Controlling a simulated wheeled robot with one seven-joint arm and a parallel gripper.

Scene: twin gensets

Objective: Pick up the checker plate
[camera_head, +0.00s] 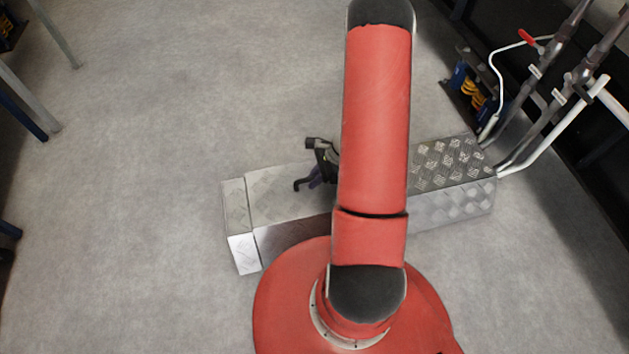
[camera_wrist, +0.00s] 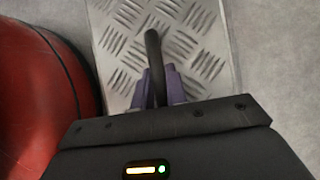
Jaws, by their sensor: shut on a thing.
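A silvery checker plate (camera_head: 277,187) with a raised diamond tread lies over a long low metal box on the floor in the head view. It also fills the upper middle of the wrist view (camera_wrist: 205,48). A black curved handle (camera_wrist: 152,50) stands up over the plate. My gripper (camera_wrist: 158,88) has purple fingers shut on this handle, one on each side. In the head view my gripper (camera_head: 318,174) is partly hidden by my red arm, which also covers the middle of the box. I cannot tell whether the plate is lifted.
A second tread-plate section (camera_head: 450,162) continues the box to the right, and a short end piece (camera_head: 237,206) closes it at left. White and grey pipes (camera_head: 555,110) stand at upper right. Bare grey floor (camera_head: 190,100) is open at upper left.

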